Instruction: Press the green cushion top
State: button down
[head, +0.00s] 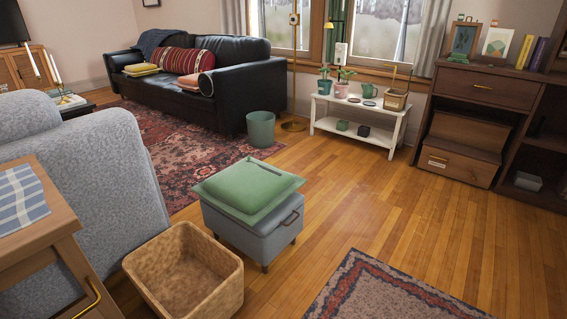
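A green cushion top (248,187) with a flat rim and a raised middle lies on a grey-blue ottoman (252,229) on the wooden floor. The ottoman has a dark handle (290,218) on its right side and short dark legs. The cushion looks slightly turned on the ottoman, and its rim reaches past the edges. My gripper is not in view.
A wicker basket (187,275) stands just in front of the ottoman at the left, near a grey armchair (80,175). A green bin (261,129) stands behind it. A patterned rug (385,290) lies front right. The wooden floor (370,205) to the right is clear.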

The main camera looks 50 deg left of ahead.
aim_at(248, 187)
jog(key=u, duration=0.25)
jog(key=i, duration=1.5)
jog(key=u, duration=1.55)
jog(key=i, duration=0.9)
jog(key=u, duration=1.25)
jog(key=i, duration=0.5)
jog(key=u, duration=0.25)
